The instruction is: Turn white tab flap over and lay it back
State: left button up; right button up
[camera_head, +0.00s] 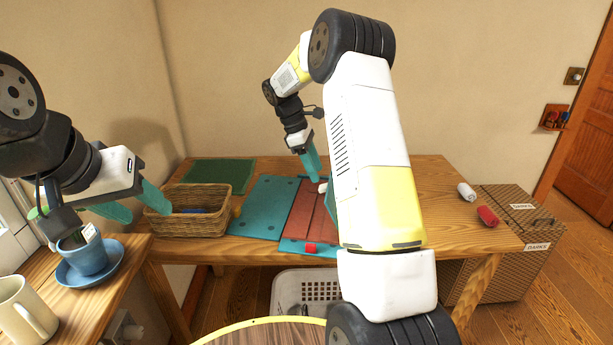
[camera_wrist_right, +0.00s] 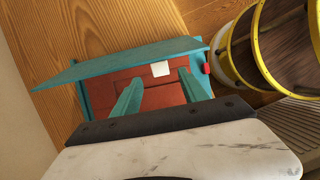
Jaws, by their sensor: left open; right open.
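A hinged board lies on the wooden table, with a teal panel (camera_head: 262,207) at left and red panels (camera_head: 303,207) in the middle. A small white tab (camera_head: 322,187) shows at the red part's right edge, and in the right wrist view (camera_wrist_right: 160,69). Beside it a teal flap (camera_wrist_right: 120,62) looks tilted; my right arm hides much of it in the head view. My right gripper (camera_wrist_right: 160,97) is open over the red area, its fingers pointing toward the white tab, with nothing visible between them. My left gripper (camera_head: 136,205) is open and empty near the basket.
A wicker basket (camera_head: 190,222) and green mat (camera_head: 218,173) are left of the board. A red tab (camera_head: 311,248) is at its front edge. White (camera_head: 466,191) and red (camera_head: 487,215) rolls lie at right. A blue cup (camera_head: 84,256) stands below my left arm.

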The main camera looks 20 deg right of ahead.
aim_at(323, 186)
jog(key=x, duration=0.5)
grip_shut()
dwell(1.4)
